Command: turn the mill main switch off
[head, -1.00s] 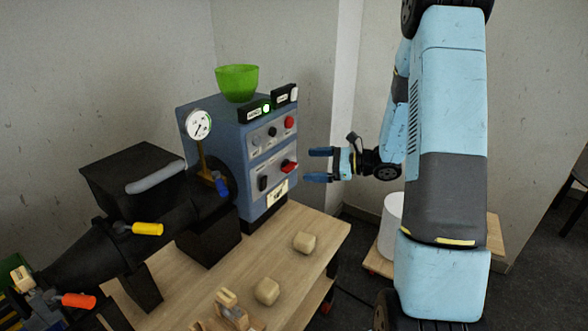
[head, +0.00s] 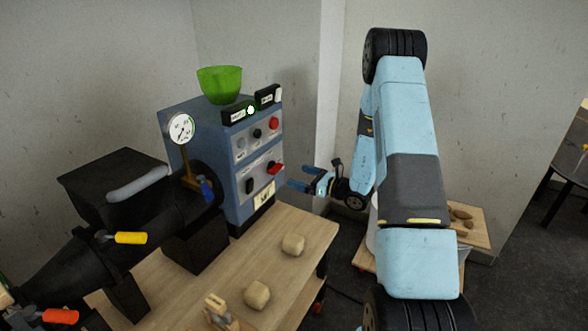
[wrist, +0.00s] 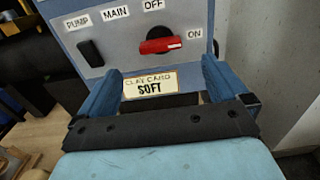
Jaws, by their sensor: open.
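The mill main switch (wrist: 160,45) is a red handle on a dark round base on the panel. In the wrist view it lies nearly level, between the OFF label (wrist: 154,5) above and the ON label (wrist: 195,33) at right, with its right end towards ON. In the head view the main switch (head: 276,168) is on the lower right of the blue control box (head: 242,145). My gripper (head: 299,177) is open and empty, just right of the switch. In the wrist view my gripper (wrist: 162,72) has its two blue fingers spread, below and either side of the handle, apparently not touching it.
A black pump switch (wrist: 90,53) sits left of the main switch, and a clay card (wrist: 150,84) reading SOFT is below. A red button (head: 273,123) is above. A green bowl (head: 219,84) tops the box. Clay lumps (head: 293,245) lie on the wooden table (head: 300,222).

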